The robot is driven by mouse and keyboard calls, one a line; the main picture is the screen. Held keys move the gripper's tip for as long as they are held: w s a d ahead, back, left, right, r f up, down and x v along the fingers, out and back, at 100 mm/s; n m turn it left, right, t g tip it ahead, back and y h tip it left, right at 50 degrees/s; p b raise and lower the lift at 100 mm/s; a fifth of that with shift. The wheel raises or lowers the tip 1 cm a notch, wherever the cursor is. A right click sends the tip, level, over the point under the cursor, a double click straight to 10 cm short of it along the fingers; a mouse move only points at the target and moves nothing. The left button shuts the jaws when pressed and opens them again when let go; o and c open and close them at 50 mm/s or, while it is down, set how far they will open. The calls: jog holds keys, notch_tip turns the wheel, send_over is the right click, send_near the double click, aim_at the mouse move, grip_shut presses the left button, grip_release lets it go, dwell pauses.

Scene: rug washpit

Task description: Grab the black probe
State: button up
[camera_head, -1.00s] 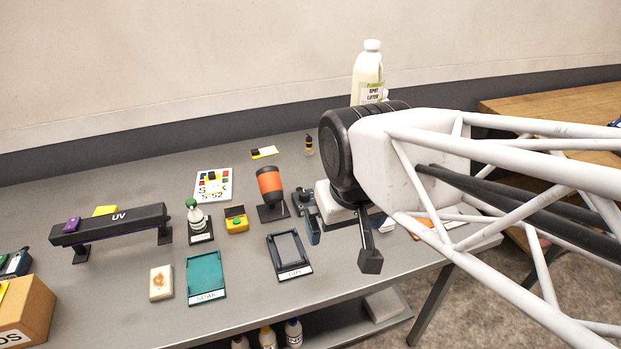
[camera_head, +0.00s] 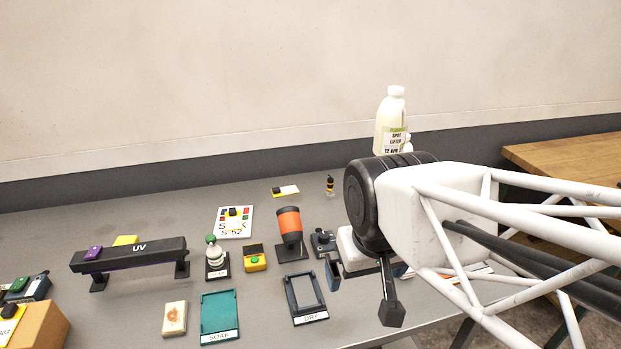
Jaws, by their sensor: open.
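My gripper (camera_head: 362,292) hangs over the grey table at the right of the head view, its two dark fingers spread apart with nothing seen between them. A small black device (camera_head: 323,241) on a dark base stands just left of and behind the left finger. It may be the black probe, but it is too small to be sure. Small black blocks also lie on a white card (camera_head: 241,228) and on a yellow-white card (camera_head: 290,190) farther back. The wrist hides part of the table and a white block (camera_head: 350,242).
An orange-black cylinder (camera_head: 289,226) on a stand and a DRY frame (camera_head: 306,297) are left of my gripper. A teal SOAK tray (camera_head: 220,315), a UV bar (camera_head: 135,253) and a cardboard box (camera_head: 42,328) are farther left. A tall bottle (camera_head: 391,120) stands behind the wrist.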

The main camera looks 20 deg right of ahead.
dwell(0.4)
jog(key=c, duration=0.8)
jog(key=shift+c, duration=0.2)
